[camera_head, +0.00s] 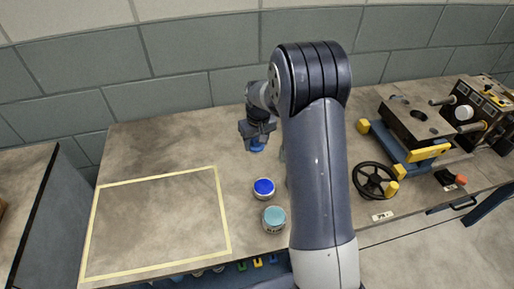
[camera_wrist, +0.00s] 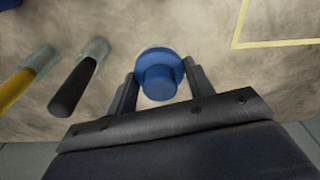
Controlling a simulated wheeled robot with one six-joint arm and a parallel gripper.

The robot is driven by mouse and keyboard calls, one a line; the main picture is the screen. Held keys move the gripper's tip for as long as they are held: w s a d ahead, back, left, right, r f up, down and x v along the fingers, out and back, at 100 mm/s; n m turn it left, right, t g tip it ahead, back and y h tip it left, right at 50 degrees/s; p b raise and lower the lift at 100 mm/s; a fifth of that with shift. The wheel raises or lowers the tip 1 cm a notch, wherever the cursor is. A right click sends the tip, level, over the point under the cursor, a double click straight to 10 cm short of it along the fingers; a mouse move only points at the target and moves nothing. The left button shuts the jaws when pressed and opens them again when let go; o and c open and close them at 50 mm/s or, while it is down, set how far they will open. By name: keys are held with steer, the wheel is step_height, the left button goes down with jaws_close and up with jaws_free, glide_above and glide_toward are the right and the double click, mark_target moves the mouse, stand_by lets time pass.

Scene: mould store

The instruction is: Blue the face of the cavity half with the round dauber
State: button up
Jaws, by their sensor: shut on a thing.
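My gripper (camera_head: 257,140) is over the back middle of the bench. In the wrist view its two fingers stand on either side of a blue round dauber (camera_wrist: 160,82), shut on it. The dauber shows a wide round disc with a narrower round part. In the head view only a bit of its blue (camera_head: 257,147) shows below the jaws; I cannot tell whether it touches the bench. A dark block with a round hole (camera_head: 418,122), which looks like the cavity half, sits on a blue-and-yellow stand at the right.
An open tin of blue (camera_head: 264,188) and a teal-topped tin (camera_head: 274,218) stand near the front. The yellow-taped area (camera_head: 160,181) is clear.

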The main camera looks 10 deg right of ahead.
glide_above(264, 186)
steer(key=shift+s+f+b, duration=0.1)
steer(key=shift+f+b, duration=0.25)
steer(key=shift+b, duration=0.35)
steer(key=shift+f+b, duration=2)
steer(key=shift+f, duration=0.75)
steer(key=shift+f+b, duration=0.45)
steer(key=shift+f, duration=0.1)
steer(key=shift+r, duration=0.1)
step_height(264, 186, up, 7)
steer(key=p, duration=0.5)
